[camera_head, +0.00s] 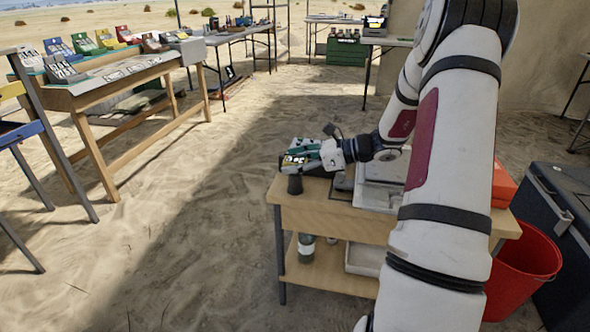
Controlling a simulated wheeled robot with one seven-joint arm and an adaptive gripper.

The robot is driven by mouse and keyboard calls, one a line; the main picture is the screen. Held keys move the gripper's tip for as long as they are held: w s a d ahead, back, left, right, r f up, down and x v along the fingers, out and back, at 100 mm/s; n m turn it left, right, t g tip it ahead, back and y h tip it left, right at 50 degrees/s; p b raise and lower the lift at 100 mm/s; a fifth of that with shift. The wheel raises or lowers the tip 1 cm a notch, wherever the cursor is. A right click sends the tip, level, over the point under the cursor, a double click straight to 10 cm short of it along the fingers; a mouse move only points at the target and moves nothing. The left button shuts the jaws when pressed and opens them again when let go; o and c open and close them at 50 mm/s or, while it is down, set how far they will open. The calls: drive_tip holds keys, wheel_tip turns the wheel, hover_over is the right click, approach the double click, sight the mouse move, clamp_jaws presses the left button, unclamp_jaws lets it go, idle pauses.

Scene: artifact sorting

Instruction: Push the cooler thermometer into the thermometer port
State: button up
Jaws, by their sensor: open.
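My gripper (306,155), with dark and teal parts, hangs over the left end of a wooden workbench (330,222). It is small in the view and partly merges with dark items below it. I see nothing held in it. A dark blue cooler (568,205) stands at the right edge, cut off by the frame, with a pale and dark fitting (549,184) on its left side. I cannot make out a thermometer or a thermometer port. My arm crosses the right half and hides part of the bench.
A red bucket (525,265) stands between the bench and the cooler. A dark cup-like item (294,184) sits at the bench's left corner. A grey tray (376,192) lies on top. A long sorting table (105,92) stands at left. The sand between is clear.

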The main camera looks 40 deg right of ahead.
drive_tip(key=c, duration=1.2)
drive_tip(key=shift+c, duration=0.2)
